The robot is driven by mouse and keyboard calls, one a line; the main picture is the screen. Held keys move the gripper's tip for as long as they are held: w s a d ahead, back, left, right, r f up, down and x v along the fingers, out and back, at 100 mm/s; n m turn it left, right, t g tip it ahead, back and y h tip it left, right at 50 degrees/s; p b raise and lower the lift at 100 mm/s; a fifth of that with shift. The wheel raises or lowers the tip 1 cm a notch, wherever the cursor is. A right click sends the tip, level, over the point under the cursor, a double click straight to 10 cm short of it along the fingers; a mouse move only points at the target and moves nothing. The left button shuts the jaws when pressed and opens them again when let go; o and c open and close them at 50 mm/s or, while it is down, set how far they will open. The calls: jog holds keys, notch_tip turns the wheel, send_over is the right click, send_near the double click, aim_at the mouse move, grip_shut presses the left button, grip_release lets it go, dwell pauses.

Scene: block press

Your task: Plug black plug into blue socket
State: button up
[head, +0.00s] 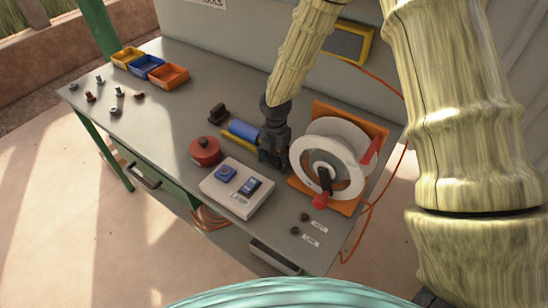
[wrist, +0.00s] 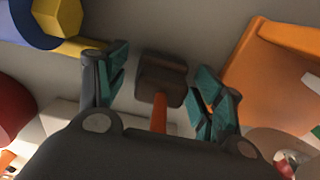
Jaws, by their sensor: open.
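The black plug (wrist: 163,72) shows in the wrist view as a dark block with an orange cable running from it. It lies between the two fingers of my gripper (wrist: 156,92), with gaps seen on both sides. In the head view my gripper (head: 273,158) is low over the bench, just left of the cable reel, and hides the plug. My gripper is open. The blue socket (head: 226,173) is on the left of the white box (head: 237,196), nearer the front than my gripper. A second blue and dark fitting (head: 250,187) sits to its right.
The cable reel (head: 331,140) in its orange frame stands close right of my gripper. A blue cylinder (head: 243,130), a black block (head: 217,113) and a red round canister (head: 204,151) are to the left.

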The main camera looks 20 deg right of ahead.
aim_at(276, 153)
dwell(0.3)
jog(key=c, duration=1)
jog(key=shift+c, duration=0.2)
notch_tip(276, 153, up, 18)
jog(key=b, duration=0.3)
